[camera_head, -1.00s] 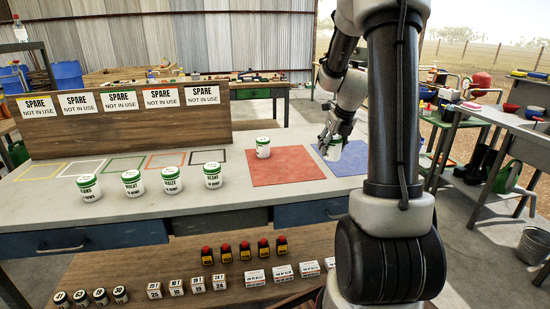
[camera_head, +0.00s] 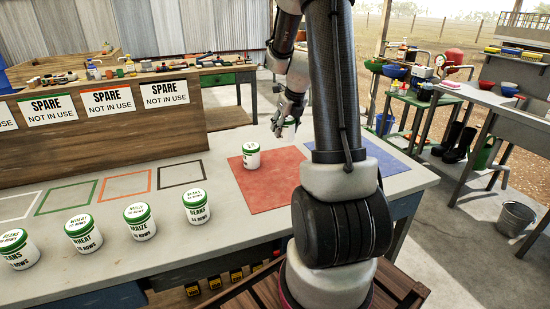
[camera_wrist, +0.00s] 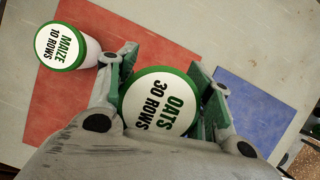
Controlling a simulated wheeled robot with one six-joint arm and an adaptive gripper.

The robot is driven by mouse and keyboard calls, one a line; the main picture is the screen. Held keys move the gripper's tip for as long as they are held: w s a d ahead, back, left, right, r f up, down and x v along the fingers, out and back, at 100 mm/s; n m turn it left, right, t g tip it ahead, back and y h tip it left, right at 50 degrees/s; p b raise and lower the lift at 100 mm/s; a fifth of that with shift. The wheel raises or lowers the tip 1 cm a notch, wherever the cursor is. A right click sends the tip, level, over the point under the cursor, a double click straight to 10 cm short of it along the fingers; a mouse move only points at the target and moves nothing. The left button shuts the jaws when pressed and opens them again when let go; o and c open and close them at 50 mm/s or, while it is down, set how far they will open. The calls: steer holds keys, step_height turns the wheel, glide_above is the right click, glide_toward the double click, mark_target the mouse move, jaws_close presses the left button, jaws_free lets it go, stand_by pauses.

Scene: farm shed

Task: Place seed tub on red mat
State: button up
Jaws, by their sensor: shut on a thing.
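My gripper (camera_head: 287,122) is shut on a white tub with a green lid, and my fingers hide most of it in the head view. In the wrist view its lid reads OATS 30 ROWS (camera_wrist: 159,98), between my two fingers. The held tub is near the far right part of the red mat (camera_head: 262,189); its height above the table is hard to tell. Another green-lidded tub, MAIZE 10 ROWS (camera_wrist: 62,46), stands upright on the red mat, apart from my gripper; it also shows in the head view (camera_head: 251,158). The blue mat (camera_head: 386,158) lies right of the red one.
Several green-lidded tubs, such as one reading MAIZE (camera_head: 140,225), stand in a row on the table's near left. Coloured outlines (camera_head: 127,186) lie behind them, before a wooden board (camera_head: 100,145) with SPARE signs. The red mat's near part is clear.

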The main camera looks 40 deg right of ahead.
mark_target(292, 123)
step_height(292, 123, down, 8)
steer(key=shift+r, duration=0.1)
stand_by(0.4)
steer(key=o, duration=1.1)
steer(key=v, duration=1.1)
steer(key=shift+s+r, duration=0.2)
steer(key=shift+r, duration=0.15)
steer(key=s+a+r+n, duration=0.9)
steer(key=a+n, duration=0.4)
steer(key=n, duration=0.4)
steer(key=s+a+r+n, duration=0.1)
steer(key=s+a+n, duration=0.1)
steer(key=s+n, duration=0.2)
steer(key=s+a+r+n, duration=0.1)
steer(key=s+a+n, duration=0.1)
steer(key=s+n, duration=0.3)
steer(key=s+a+r+n, duration=0.1)
steer(key=s+n, duration=0.3)
steer(key=n, duration=0.7)
steer(key=shift+s+a+r, duration=0.1)
steer(key=shift+s+a, duration=0.2)
steer(key=shift+a, duration=0.3)
